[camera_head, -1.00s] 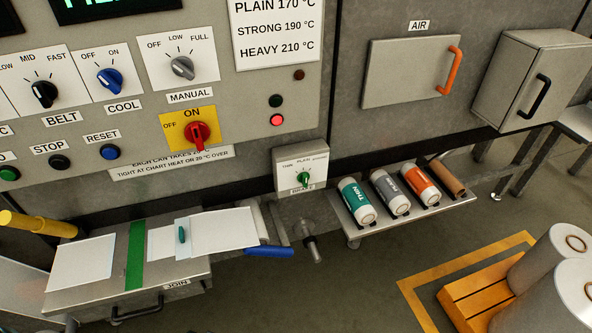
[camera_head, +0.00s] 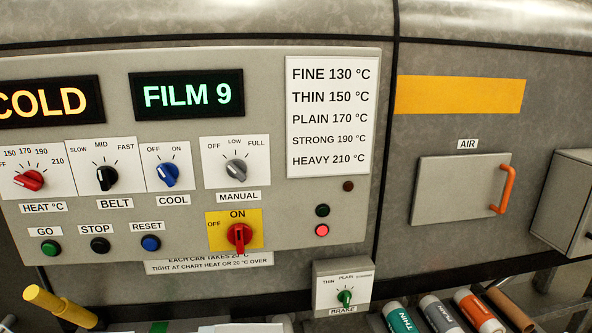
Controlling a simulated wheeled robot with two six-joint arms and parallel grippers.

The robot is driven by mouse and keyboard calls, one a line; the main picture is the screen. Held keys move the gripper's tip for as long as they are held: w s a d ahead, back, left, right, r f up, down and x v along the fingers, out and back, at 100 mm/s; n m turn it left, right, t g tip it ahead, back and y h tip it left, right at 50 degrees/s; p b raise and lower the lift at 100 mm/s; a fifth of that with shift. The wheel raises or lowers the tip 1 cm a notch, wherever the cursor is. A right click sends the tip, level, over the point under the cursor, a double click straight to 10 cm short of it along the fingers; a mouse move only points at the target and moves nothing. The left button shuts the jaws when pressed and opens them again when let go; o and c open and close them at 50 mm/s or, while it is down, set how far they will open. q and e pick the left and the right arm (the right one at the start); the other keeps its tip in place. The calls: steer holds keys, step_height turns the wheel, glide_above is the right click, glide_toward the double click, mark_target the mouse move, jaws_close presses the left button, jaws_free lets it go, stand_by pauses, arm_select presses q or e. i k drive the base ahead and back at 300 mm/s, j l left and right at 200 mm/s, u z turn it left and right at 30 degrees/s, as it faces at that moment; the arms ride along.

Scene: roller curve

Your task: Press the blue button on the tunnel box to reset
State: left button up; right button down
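The blue reset button (camera_head: 151,243) is on the lower part of the grey control panel (camera_head: 330,225), under a RESET label (camera_head: 147,227). It sits right of the black stop button (camera_head: 100,245) and the green go button (camera_head: 51,248). The red main switch (camera_head: 239,237) on its yellow plate is to its right, with the handle toward ON. One display (camera_head: 48,100) reads COLD and the other (camera_head: 187,95) reads FILM 9. A red lamp (camera_head: 322,230) is lit on the panel. Neither of my grippers shows in the head view.
A yellow handle (camera_head: 60,307) sticks out at the lower left. The brake box (camera_head: 342,288) juts out below the panel. Labelled rolls (camera_head: 440,315) lie at the lower right. The AIR door (camera_head: 460,190) with its orange handle is at the right.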

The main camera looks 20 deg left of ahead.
mark_target(150, 244)
steer(key=u, duration=1.3)
